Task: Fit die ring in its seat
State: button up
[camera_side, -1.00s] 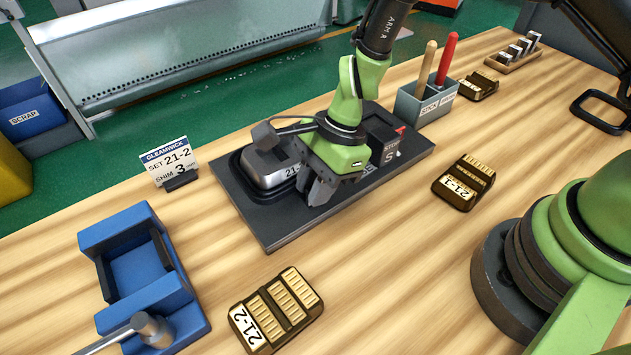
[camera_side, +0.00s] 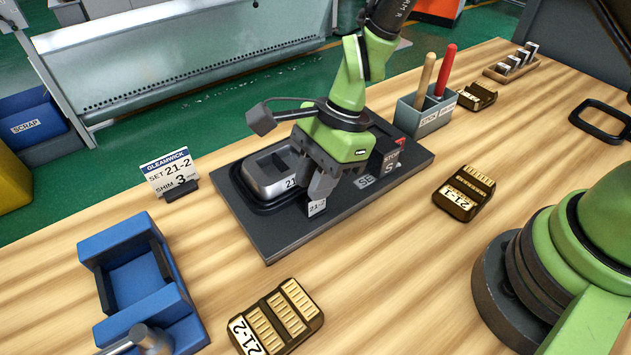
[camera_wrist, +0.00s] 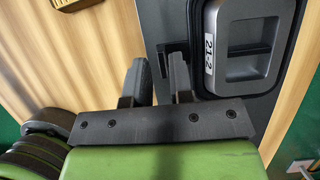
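The silver die ring (camera_side: 262,184), a rounded frame, lies within the dark recess on the black base plate (camera_side: 290,238). It also shows in the wrist view (camera_wrist: 207,85), with a white 21-2 label on its side. I cannot tell whether it is fully down. My gripper (camera_side: 321,184) is over the plate, to the right of the ring in the side view. In the wrist view its two fingers (camera_wrist: 157,72) stand apart, beside the ring, not around it. A small white 21-2 tag (camera_side: 317,207) shows just below the fingertips; what bears it is unclear.
A blue fixture (camera_side: 142,270) with a lever is front left, near a sign (camera_side: 170,172) reading SET 21-2, SHIM 3. Brass blocks marked 21-2 (camera_side: 276,318) and 21-1 (camera_side: 464,192) lie on the bench. A grey tool bin (camera_side: 424,118) stands behind the plate.

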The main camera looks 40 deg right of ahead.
jog(key=shift+r, duration=0.25)
jog(key=shift+o, duration=0.2)
jog(key=o, duration=0.5)
jog(key=shift+r, duration=2)
jog(key=s+d+r+n+t, duration=0.2)
jog(key=d+r+n, duration=0.2)
jog(key=r, duration=0.6)
jog(key=s+d+r+n+t+h, duration=0.1)
jog(key=s+d+r+n, duration=0.2)
jog(key=s, duration=0.1)
jog(key=s+d+r+n+t, duration=0.2)
jog(key=s+d+r+n, duration=0.1)
jog(key=s+d, duration=0.1)
jog(key=s+d+r+n+t+h, duration=0.1)
jog(key=s+d+r+n+t, duration=0.1)
jog(key=s+d+r+n, duration=0.1)
jog(key=shift+s+d+n+h, duration=0.25)
jog(key=shift+s+n, duration=0.25)
jog(key=shift+s, duration=0.35)
